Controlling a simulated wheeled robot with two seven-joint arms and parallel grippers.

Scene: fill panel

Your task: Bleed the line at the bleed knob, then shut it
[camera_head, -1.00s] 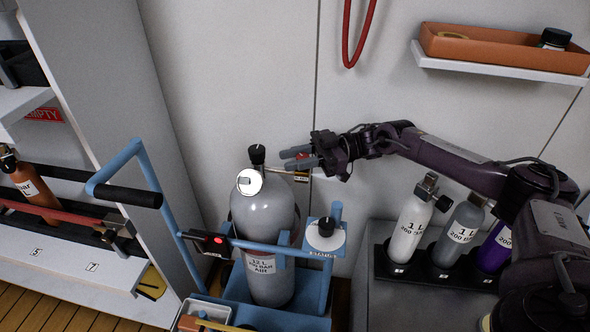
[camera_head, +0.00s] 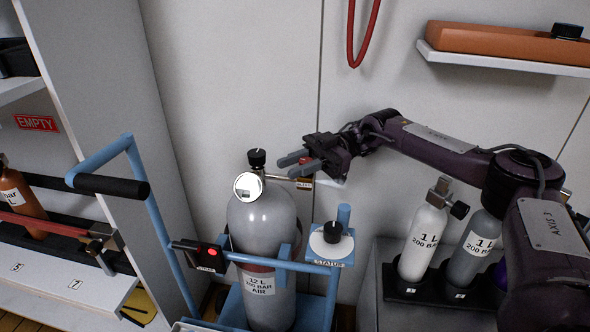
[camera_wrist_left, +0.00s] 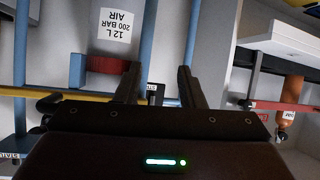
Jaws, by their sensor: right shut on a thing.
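The red bleed knob (camera_head: 305,160) sits on a thin pipe that runs right from the valve of the large grey cylinder (camera_head: 262,220). My right gripper (camera_head: 285,166) reaches in from the right and is shut on the knob, its fingers covering much of it. A small label (camera_head: 304,185), too small to read, hangs below. A round gauge (camera_head: 248,186) faces me at the cylinder's neck, with a black knob (camera_head: 257,157) on top. My left gripper (camera_wrist_left: 160,82) shows only in its wrist view, open and empty, in front of the blue cart frame.
The blue cart (camera_head: 290,264) holds the cylinder, a box with a red light (camera_head: 212,252) and a black dial on a white disc (camera_head: 332,234). Small cylinders (camera_head: 424,236) stand at right. A shelf with an orange tray (camera_head: 500,42) is above; a rack with an EMPTY sign (camera_head: 36,123) is left.

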